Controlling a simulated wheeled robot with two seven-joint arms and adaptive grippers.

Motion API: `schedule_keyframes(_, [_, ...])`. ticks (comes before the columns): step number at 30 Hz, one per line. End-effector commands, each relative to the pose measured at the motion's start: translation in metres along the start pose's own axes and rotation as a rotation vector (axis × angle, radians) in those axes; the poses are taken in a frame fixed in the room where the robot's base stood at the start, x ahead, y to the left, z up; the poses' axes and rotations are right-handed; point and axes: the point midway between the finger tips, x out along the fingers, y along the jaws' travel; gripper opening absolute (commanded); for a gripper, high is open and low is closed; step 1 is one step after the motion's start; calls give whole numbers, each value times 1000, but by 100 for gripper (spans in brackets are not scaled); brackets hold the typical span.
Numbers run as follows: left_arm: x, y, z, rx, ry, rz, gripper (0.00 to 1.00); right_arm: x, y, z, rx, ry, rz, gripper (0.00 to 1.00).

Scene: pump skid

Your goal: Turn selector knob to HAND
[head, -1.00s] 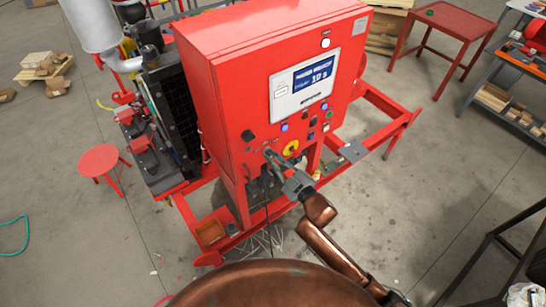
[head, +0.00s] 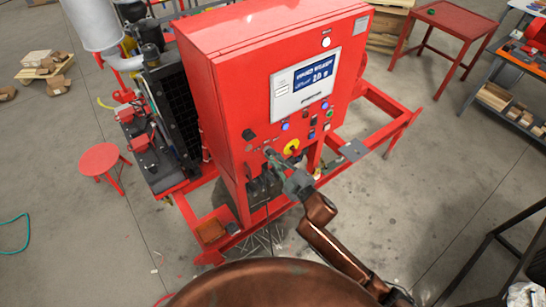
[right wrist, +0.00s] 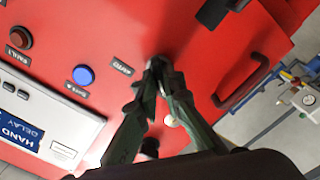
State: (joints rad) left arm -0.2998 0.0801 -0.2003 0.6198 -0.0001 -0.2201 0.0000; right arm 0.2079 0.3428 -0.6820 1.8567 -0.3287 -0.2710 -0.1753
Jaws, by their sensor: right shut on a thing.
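The red control cabinet (head: 235,95) stands upright in the head view, its front carrying a display (head: 305,85) and rows of knobs and lamps. My right gripper (head: 270,155) reaches the lower part of this front. In the right wrist view its fingers (right wrist: 161,70) close together on a small dark selector knob (right wrist: 157,62), which they mostly hide. The knob's pointing direction cannot be read. A label, seemingly AUTO (right wrist: 121,67), sits beside it. The display (right wrist: 20,128) shows the word HAND and DELAY below it. My left gripper is not in view.
A blue lamp (right wrist: 83,75) and an amber-red button (right wrist: 20,37) sit on the panel near the fingers. A yellow knob (head: 291,147) is close to my gripper. Red frame rails (head: 375,130) surround the cabinet's base.

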Motion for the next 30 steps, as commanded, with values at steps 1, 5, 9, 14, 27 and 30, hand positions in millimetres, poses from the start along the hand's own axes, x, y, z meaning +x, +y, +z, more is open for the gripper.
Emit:
schedule_keyframes(1, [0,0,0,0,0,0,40,0,-1,1,-1,-1,-2,9])
schedule_keyframes(5, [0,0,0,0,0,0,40,0,-1,1,-1,-1,-1,18])
schedule_keyframes(9, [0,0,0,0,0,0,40,0,0,0,0,-1,-1,26])
schedule_keyframes(14, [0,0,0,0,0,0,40,0,0,0,0,-1,0,26])
schedule_keyframes(27, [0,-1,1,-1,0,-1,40,-52,-1,1,-1,-3,-2,26])
schedule_keyframes(30, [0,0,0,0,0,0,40,-73,-1,2,-1,-4,-2,26])
